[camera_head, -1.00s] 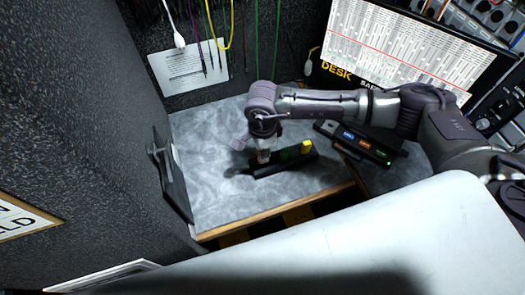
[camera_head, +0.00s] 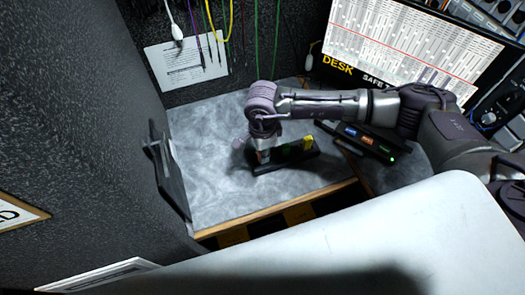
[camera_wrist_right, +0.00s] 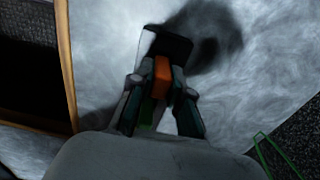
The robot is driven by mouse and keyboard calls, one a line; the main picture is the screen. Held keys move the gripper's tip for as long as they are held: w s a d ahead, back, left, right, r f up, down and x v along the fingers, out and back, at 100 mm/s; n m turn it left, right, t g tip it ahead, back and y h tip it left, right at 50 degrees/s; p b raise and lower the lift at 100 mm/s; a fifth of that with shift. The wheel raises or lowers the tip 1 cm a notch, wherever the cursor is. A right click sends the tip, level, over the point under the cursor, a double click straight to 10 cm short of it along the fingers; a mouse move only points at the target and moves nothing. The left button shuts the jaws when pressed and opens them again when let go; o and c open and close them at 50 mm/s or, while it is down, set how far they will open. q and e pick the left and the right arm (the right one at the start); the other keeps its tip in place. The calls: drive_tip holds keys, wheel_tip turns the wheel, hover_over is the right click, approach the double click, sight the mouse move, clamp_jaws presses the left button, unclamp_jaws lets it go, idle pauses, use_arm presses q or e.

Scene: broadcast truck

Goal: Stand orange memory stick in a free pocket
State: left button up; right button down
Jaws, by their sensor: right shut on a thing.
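My right gripper (camera_head: 262,153) points down at the left end of a dark pocket rack (camera_head: 296,163) on the grey worktop. In the wrist view the fingers (camera_wrist_right: 162,95) are shut on the orange memory stick (camera_wrist_right: 162,70), which is at the rack's dark end (camera_wrist_right: 171,44). Its lower end is hidden, so I cannot tell how deep it sits in a pocket. A green stick (camera_head: 283,151) and a yellow stick (camera_head: 308,142) stand in the rack, to the right of the gripper. My left gripper is not in view.
A dark panel with coloured labels (camera_head: 365,138) lies right of the rack, beneath my right arm. A monitor (camera_head: 400,50) and hanging cables are behind. The worktop (camera_head: 205,175) left of the rack is clear up to a dark wall-side plate (camera_head: 170,175).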

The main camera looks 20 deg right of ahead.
drive_tip(key=shift+f, duration=0.2)
drive_tip(key=c, duration=1)
unclamp_jaws()
drive_tip(key=shift+r, duration=0.15)
wheel_tip(320, 180, up, 12)
drive_tip(key=shift+f, duration=0.1)
